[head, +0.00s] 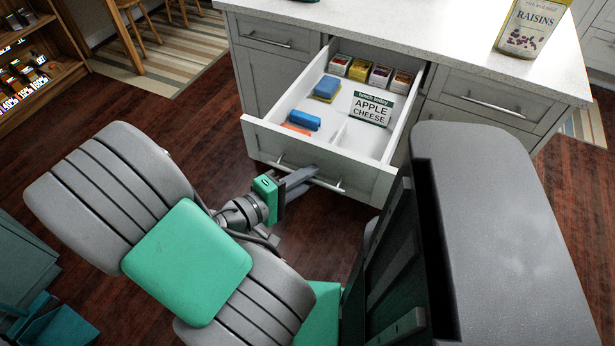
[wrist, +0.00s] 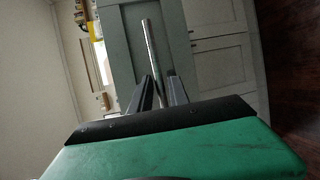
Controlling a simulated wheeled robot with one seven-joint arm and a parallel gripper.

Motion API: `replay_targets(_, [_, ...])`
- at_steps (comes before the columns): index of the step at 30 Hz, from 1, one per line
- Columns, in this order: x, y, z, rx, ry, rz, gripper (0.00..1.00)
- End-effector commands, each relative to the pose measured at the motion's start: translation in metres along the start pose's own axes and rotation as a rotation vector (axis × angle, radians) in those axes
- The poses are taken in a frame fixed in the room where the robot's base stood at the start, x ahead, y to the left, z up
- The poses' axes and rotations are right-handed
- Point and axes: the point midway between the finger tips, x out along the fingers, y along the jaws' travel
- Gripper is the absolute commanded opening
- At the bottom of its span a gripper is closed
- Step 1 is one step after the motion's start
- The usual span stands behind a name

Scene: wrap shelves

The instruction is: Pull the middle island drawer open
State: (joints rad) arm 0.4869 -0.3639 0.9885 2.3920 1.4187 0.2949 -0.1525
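The middle island drawer (head: 375,172) is pulled well out from the island, with its inside showing from above. A metal bar handle (head: 332,184) runs across its front; the bar also shows in the wrist view (wrist: 149,42). My gripper (head: 303,179) is at the left part of this handle. In the wrist view my gripper's two dark fingers (wrist: 160,88) stand on either side of the bar, with a gap showing on the right side, so they look open around it. Contact with the bar cannot be told.
A wooden shelf (head: 57,72) is at far left. Dark wood floor (head: 215,130) lies open left of the drawer.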

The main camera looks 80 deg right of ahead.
Motion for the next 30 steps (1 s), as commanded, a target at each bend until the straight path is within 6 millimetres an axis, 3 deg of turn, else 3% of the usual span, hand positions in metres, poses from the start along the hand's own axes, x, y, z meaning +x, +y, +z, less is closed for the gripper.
replay_targets(4, [0.000, 0.000, 0.000, 0.000, -0.001, -0.001, 0.33])
replay_targets(14, [-0.005, 0.000, -0.001, -0.001, 0.001, -0.002, 0.33])
replay_targets(30, [-0.075, 0.000, -0.001, -0.001, 0.001, 0.000, 0.33])
